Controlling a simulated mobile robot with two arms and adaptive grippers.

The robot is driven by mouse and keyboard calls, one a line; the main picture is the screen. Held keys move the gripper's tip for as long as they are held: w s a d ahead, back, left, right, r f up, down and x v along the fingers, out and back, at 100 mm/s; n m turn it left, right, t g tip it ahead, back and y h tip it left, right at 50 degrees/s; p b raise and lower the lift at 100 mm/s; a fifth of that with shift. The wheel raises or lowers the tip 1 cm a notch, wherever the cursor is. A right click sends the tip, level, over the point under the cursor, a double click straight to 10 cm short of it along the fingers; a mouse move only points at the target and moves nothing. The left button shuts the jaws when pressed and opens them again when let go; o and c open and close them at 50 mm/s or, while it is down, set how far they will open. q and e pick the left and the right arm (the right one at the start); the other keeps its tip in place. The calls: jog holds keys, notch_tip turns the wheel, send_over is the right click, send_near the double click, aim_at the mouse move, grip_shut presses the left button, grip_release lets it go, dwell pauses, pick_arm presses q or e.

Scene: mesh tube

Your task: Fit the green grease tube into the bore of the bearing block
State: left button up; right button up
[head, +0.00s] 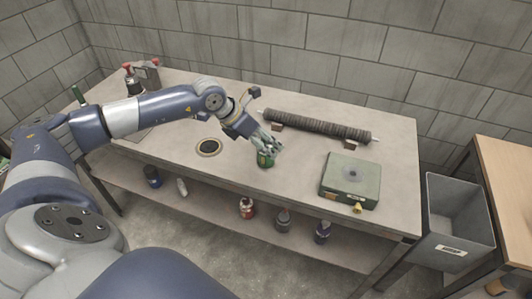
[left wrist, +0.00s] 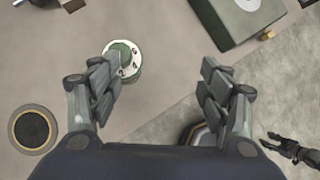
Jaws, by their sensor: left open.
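The green grease tube (head: 265,160) stands upright on the bench in the head view, partly covered by my gripper. In the left wrist view its pale round end with several dark spots (left wrist: 123,60) shows beside the left-hand finger, which overlaps its edge. My left gripper (head: 273,146) is over the tube. Its fingers (left wrist: 160,85) are spread wide and hold nothing. The bearing block (head: 350,181) is a green box to the right, with a round grey bore area on top; its corner shows in the left wrist view (left wrist: 225,22). A small dark gripper shape (left wrist: 290,150), apparently my right, shows there too.
A dark ribbed roll (head: 318,125) lies behind the tube. A black-centred ring (head: 208,147) is set in the bench to the left. A brass fitting (head: 357,209) projects from the block's front. A grey bin (head: 455,220) stands right of the bench. Several bottles stand on the lower shelf.

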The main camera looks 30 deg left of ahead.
pick_arm(q)
jog(key=shift+y, duration=0.8)
jog(key=w+a+f, duration=0.1)
jog(key=w+a+f+p, duration=0.1)
jog(key=f, duration=0.1)
jog(key=w+a+f+p, duration=0.1)
jog(key=f, duration=0.1)
jog(key=shift+a+f, duration=0.1)
jog(key=shift+f, duration=0.1)
jog(key=x, duration=0.2)
jog(key=p+x, duration=0.1)
jog(key=shift+w+a, duration=0.15)
jog(key=shift+w, duration=0.05)
jog(key=shift+w+f, duration=0.25)
jog(key=shift+f, duration=0.2)
pick_arm(e)
jog(key=r, duration=0.3)
jog(key=shift+d+r, duration=0.1)
jog(key=shift+d, duration=0.25)
pick_arm(q)
jog(key=c, duration=1.2)
